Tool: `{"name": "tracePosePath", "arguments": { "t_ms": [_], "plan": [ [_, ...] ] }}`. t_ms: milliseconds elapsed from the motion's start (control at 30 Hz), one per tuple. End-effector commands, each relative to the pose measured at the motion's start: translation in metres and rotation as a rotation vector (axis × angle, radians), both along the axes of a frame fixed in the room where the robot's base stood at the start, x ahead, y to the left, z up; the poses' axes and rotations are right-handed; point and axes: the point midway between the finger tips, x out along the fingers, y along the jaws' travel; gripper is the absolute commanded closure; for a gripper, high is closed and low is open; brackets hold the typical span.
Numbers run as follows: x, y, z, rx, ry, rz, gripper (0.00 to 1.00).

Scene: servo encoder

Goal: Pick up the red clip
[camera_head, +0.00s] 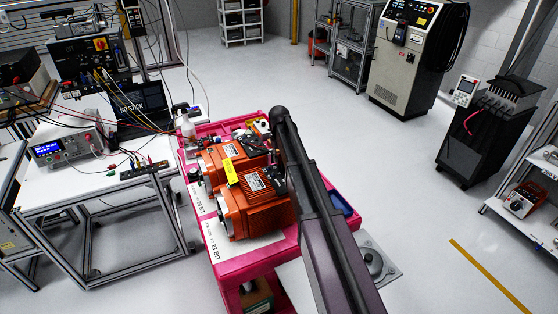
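I cannot single out the red clip with certainty. Small red, green and black cable ends lie around a dark terminal strip (147,171) on the white table (75,190) at left, too small to tell apart. Red leads run from that table to the pink cart (232,268). Two orange servo motors (255,212) stand on the cart, with a yellow label (230,171) on the nearer part. My dark arm rises from the bottom edge and passes over the cart's right side. My gripper cannot be made out; the arm hides that area.
A bench instrument with a blue display (62,149) and a laptop (142,103) stand on the white table. Grey cabinets (415,55) and a black unit (484,135) stand to the right. Open floor lies between.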

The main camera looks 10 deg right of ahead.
Motion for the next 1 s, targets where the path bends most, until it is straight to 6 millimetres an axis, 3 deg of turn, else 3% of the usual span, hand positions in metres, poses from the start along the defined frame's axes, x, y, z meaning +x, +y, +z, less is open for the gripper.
{"name": "tracePosePath", "arguments": {
  "t_ms": [567,1000],
  "plan": [
    [-0.001,0.0,0.003,0.001,0.001,0.0,1.0],
    [0.0,0.0,0.033,0.0,0.0,0.0,1.0]
  ]
}}
